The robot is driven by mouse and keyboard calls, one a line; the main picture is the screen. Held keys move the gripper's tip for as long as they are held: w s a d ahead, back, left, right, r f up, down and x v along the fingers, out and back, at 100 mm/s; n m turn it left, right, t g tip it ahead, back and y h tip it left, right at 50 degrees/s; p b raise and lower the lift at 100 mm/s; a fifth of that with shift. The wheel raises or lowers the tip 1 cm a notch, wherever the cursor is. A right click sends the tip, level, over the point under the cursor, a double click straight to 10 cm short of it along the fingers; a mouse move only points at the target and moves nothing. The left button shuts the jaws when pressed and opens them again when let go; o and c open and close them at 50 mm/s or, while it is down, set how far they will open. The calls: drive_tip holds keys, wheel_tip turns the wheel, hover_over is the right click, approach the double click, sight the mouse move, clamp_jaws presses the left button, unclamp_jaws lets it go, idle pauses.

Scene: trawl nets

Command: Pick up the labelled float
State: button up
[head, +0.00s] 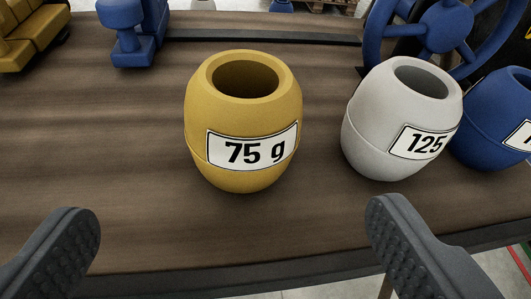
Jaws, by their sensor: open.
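A yellow barrel-shaped float (203,115) stands upright on the wooden bench top, near the middle of the view. Its white label reads "75 g" and its top has a wide round opening. A white float (365,125) with a label reading "125" stands to its right. A blue float (482,110) beside that one is cut off by the right edge, and its label is mostly out of view. My gripper (235,232) is open and empty. Its two dark ridged fingers are wide apart in the foreground, on the near side of the yellow float and not touching it.
The bench top (90,140) is clear left of the yellow float. Its dark front edge (240,278) runs along the bottom. A blue handwheel (445,30) stands behind the white float. A blue vice-like object (130,35) and yellow blocks (30,35) are at the back left.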

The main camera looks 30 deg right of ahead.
sight(233, 156)
drive_tip(key=b+x, duration=0.1)
drive_tip(key=x, duration=0.6)
drive_tip(key=shift+w+f, duration=0.1)
drive_tip(key=shift+w, duration=0.05)
drive_tip(key=w+f+b, duration=0.1)
drive_tip(key=w+d+f, duration=0.1)
drive_tip(key=shift+w+d+b, duration=0.15)
drive_tip(key=shift+w+b, duration=0.15)
drive_tip(key=shift+b, duration=0.05)
drive_tip(key=shift+x, duration=0.85)
drive_tip(key=shift+r, duration=0.15)
drive_tip(key=c, duration=1.1)
